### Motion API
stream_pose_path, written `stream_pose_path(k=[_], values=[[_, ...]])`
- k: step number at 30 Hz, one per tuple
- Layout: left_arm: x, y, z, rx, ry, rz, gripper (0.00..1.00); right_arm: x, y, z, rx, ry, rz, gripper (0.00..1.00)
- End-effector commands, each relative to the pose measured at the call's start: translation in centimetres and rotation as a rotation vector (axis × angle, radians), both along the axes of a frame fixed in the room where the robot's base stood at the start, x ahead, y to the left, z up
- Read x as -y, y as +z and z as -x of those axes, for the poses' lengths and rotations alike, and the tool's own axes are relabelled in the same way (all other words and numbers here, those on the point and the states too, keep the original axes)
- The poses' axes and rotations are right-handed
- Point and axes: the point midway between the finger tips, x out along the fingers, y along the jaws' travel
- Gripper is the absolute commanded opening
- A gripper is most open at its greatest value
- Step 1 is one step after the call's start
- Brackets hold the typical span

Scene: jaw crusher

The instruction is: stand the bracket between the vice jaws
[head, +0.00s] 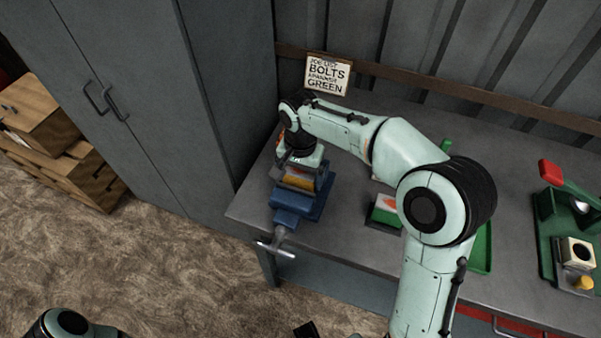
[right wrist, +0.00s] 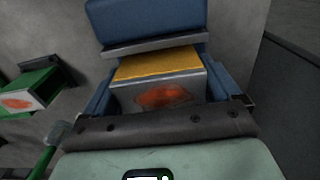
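The blue vice (head: 298,207) is at the left end of the bench, its handle (head: 274,247) towards the front. In the right wrist view its far blue jaw (right wrist: 150,18) has a grey face plate. A bracket (right wrist: 160,85) with a yellow top and a grey front face with an orange-red patch sits at that jaw; the head view shows its yellow part (head: 299,182). The near jaw is hidden. My right gripper (head: 301,168) is over the vice, its fingertips (right wrist: 155,115) wide apart, with gaps beside the bracket. My left gripper is barely visible, perhaps the dark piece (head: 306,330) at the bottom edge.
A green block (head: 385,212) with a red-patched face and a green tray (head: 482,248) lie right of the vice. A green stand (head: 552,225) with a red handle is farther right. A grey cabinet (head: 130,80) borders the bench's left.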

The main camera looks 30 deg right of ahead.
Motion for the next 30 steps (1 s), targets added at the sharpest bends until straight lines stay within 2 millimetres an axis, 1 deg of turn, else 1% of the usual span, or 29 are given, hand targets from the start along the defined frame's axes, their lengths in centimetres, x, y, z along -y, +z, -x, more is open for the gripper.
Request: stream_pose_path(k=[8,11,14,21,24,27,30], values=[[0.0,0.1,0.0,0.0,0.0,0.0,0.43,0.0,0.1,0.0,-0.001,0.0,0.0,1.0],[0.0,0.3,-0.1,0.001,0.0,0.0,0.43,0.0,0.8,0.0,0.001,0.0,-0.001,1.0],[0.0,0.6,-0.2,0.002,0.0,0.0,0.43,0.0,2.3,-0.1,0.003,-0.001,-0.001,1.0],[0.0,1.7,-0.7,0.008,0.0,0.001,0.43,0.0,7.6,-0.1,0.004,0.0,0.0,1.0],[0.0,2.1,-1.0,0.011,0.0,-0.001,0.43,0.0,9.6,-0.1,0.004,0.0,-0.001,1.0],[0.0,2.5,-1.1,0.013,0.0,0.0,0.43,0.0,11.0,-0.1,0.002,-0.001,-0.001,1.0],[0.0,2.7,-1.2,0.014,0.0,0.0,0.43,0.0,11.9,0.0,0.001,0.0,-0.001,1.0]])
